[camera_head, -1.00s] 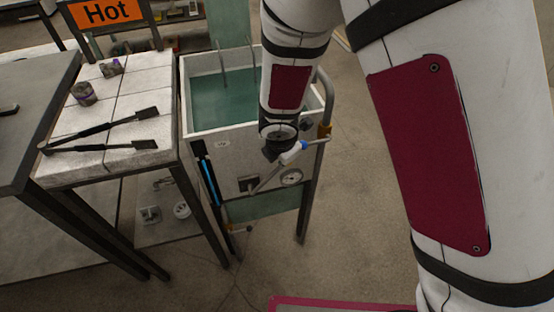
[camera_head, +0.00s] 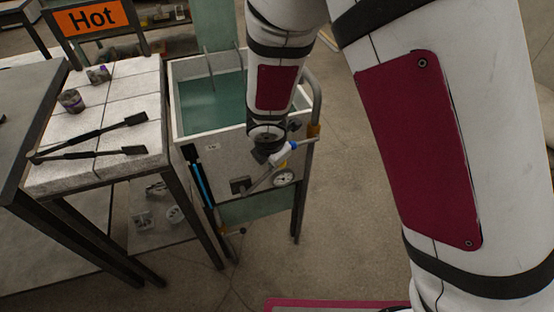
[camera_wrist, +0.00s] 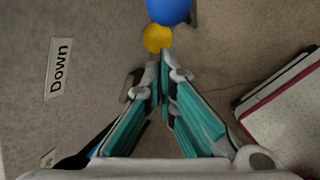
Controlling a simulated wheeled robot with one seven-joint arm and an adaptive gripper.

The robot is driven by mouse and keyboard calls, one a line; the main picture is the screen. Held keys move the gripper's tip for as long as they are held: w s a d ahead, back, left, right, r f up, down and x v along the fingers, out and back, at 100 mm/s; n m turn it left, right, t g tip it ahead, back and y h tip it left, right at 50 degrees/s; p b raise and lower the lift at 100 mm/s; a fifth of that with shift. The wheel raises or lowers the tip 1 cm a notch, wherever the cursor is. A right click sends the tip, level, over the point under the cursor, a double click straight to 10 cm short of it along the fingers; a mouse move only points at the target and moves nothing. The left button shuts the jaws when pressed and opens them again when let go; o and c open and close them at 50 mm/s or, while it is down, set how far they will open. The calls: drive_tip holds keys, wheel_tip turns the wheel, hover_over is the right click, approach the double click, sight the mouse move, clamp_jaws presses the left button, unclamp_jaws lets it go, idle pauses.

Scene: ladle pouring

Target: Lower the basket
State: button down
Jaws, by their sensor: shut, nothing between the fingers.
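My gripper (camera_wrist: 164,62) is shut and empty in the wrist view, its teal-padded fingers meeting at the tips. Just beyond the tips are a yellow round piece (camera_wrist: 157,38) and a blue ball (camera_wrist: 168,9); I cannot tell whether the fingertips touch them. In the head view, my wrist is at the front of a water tank (camera_head: 208,108), beside a lever (camera_head: 265,178) with a white and blue end. Its fingers are not clear there. Two thin upright rods (camera_head: 209,68) stand in the water; the basket itself is not clearly visible. A "Down" label (camera_wrist: 60,67) is on the left in the wrist view.
A white-topped table (camera_head: 90,170) with black tongs (camera_head: 95,140) and small dark pieces (camera_head: 71,100) stands left of the tank, behind it a "Hot" sign (camera_head: 92,18). A round gauge (camera_head: 284,177) is on the tank front. Floor (camera_head: 345,220) right of the tank is clear.

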drive_tip(key=d+p+v, duration=0.2)
drive_tip(key=p+v, duration=0.2)
drive_tip(key=v, duration=0.7)
drive_tip(key=shift+w+d+r, duration=0.2)
drive_tip(key=shift+d+r, duration=0.05)
drive_tip(key=shift+r, duration=0.05)
drive_tip(key=s+d+r+m+h+p, duration=0.1)
drive_tip(key=s+d+r+m, duration=0.3)
drive_tip(key=d+r+m, duration=0.4)
drive_tip(key=s+d+r+m+h+p, duration=0.1)
drive_tip(key=s+d+r+m+p, duration=0.15)
drive_tip(key=d+r+m, duration=0.65)
drive_tip(key=s+d+r+m+y+p, duration=0.1)
drive_tip(key=s+r+m, duration=0.4)
drive_tip(key=s, duration=0.4)
drive_tip(key=s+d+r+m+y+p, duration=0.1)
drive_tip(key=s+r+m, duration=0.3)
drive_tip(key=s, duration=0.6)
drive_tip(key=shift+d+r+m, duration=0.4)
drive_tip(key=shift+d+r, duration=0.15)
drive_tip(key=shift+d, duration=0.15)
drive_tip(key=shift+s, duration=0.15)
